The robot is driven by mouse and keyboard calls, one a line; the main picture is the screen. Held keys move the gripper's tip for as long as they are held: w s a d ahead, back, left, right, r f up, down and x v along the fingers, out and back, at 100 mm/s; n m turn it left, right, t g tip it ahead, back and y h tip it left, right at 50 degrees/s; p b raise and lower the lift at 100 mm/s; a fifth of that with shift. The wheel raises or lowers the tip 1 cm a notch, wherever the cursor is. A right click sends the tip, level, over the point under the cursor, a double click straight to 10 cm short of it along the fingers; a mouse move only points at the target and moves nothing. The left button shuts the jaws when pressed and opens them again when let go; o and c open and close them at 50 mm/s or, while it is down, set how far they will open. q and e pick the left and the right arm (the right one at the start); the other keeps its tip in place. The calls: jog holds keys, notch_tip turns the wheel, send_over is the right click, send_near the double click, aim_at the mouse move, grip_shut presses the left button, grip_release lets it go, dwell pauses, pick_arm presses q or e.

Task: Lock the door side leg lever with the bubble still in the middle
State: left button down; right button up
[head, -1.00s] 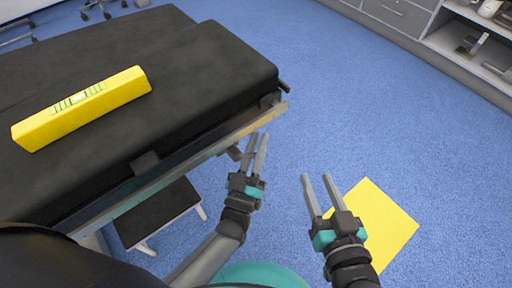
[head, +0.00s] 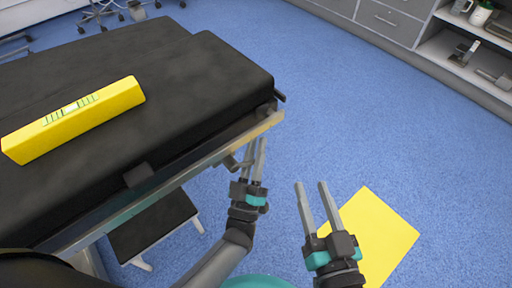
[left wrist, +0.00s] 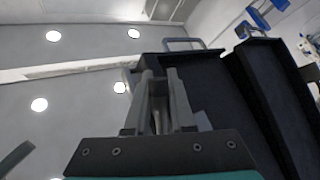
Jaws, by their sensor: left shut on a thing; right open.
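The yellow spirit level (head: 110,105) lies on the black operating table (head: 200,75). Its vial shows a pale patch near the middle between green marks, but it is too small to read the bubble exactly. My left gripper (head: 257,153) is at the table's near right corner, below the rail, with its fingers pointing up. It is shut on the grey leg lever (head: 235,163) beside the rail, partly hidden by the fingers. In the left wrist view the fingers (left wrist: 160,85) close around a grey part under the dark table edge. My right gripper (head: 312,195) is open and empty over the floor.
A yellow square (head: 385,240) lies on the blue floor beneath my right gripper. A black-topped step stool (head: 150,225) stands below the table. Grey drawers (head: 395,20) and a shelf unit line the back right.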

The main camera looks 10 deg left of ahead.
pick_arm(q)
jog(key=c, duration=0.8)
grip_release()
jog(key=v, duration=1.2)
jog(key=shift+c, duration=0.2)
